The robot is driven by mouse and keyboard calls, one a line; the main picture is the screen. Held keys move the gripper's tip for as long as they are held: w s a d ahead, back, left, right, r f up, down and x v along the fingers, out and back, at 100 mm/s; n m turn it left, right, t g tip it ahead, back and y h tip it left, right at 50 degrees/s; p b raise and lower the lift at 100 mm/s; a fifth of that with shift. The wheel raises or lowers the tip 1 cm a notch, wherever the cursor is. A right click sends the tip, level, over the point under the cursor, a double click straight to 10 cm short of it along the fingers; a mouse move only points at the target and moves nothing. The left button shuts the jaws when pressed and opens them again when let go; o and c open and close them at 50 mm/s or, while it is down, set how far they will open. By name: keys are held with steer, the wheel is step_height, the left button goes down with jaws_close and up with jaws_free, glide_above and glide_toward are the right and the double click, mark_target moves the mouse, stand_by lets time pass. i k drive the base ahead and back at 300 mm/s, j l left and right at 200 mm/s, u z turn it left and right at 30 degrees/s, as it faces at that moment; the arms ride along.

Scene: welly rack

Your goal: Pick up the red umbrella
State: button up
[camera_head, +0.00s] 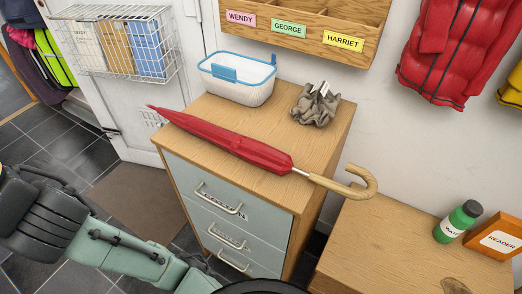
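A red umbrella (238,143) lies closed across the top of a wooden chest of drawers (328,128). Its tip points to the upper left. Its thin shaft and pale hooked wooden handle (352,184) reach out past the chest's right edge, near the lower wooden surface beside it. Nothing lies on top of the umbrella. My arm (115,248) crosses the lower left, with dark and green links, in front of the chest. My gripper cannot be made out in this view, and nothing of mine visibly touches the umbrella.
A white basket with a blue rim (240,92) and a crumpled grey cloth item (314,105) stand behind the umbrella. A green bottle (458,222) and an orange box marked READER (497,238) stand on the lower wooden surface (385,245). A wire rack (118,42) hangs at upper left.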

mark_target(260, 154)
steer(key=z, duration=2.4)
steer(key=k+u, duration=0.1)
steer(key=u, duration=1.55)
steer(key=l+u, duration=0.1)
steer(key=u, duration=0.65)
steer(key=k+z, duration=0.4)
steer(key=k, duration=0.45)
